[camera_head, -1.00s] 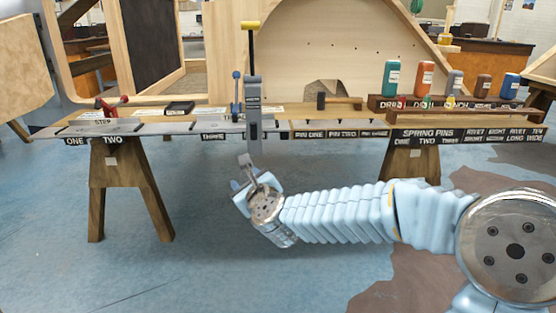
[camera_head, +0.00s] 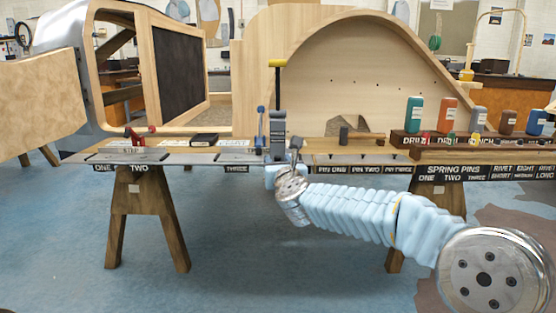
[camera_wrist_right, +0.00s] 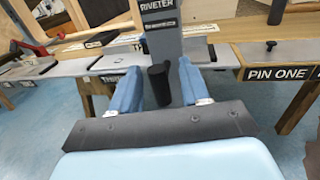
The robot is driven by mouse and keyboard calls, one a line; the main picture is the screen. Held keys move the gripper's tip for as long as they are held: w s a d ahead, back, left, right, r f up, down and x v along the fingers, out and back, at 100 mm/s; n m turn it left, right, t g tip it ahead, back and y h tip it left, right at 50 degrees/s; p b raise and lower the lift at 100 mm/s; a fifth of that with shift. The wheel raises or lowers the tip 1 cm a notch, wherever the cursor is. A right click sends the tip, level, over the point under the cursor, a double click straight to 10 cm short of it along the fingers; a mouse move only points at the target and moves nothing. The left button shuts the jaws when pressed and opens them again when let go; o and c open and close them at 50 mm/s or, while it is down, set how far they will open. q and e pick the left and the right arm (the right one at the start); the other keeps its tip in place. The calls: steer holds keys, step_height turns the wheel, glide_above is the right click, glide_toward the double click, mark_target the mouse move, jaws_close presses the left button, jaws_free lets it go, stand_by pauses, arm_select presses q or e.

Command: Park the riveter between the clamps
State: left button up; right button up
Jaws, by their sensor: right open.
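The riveter (camera_head: 278,123) stands upright at the bench's front edge, a grey body with a black rod and yellow crossbar on top. In the right wrist view its grey body (camera_wrist_right: 161,38) carries the label RIVETER, and a black cylinder (camera_wrist_right: 159,86) hangs below it. My right gripper (camera_head: 288,172) is open just below and in front of the riveter. In the wrist view its blue fingers (camera_wrist_right: 157,76) stand on either side of the black cylinder. A red clamp (camera_head: 139,136) lies farther left; a blue clamp (camera_head: 261,126) stands just left of the riveter. My left gripper is out of view.
The narrow bench (camera_head: 200,159) rests on wooden trestles. A dark box (camera_head: 204,139) lies between the clamps. Several bottles stand in a wooden rack (camera_head: 400,137) at right. Large wooden bodyframes rise behind. Floor in front is clear.

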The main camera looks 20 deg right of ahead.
steer(key=shift+w, duration=0.35)
jaws_close()
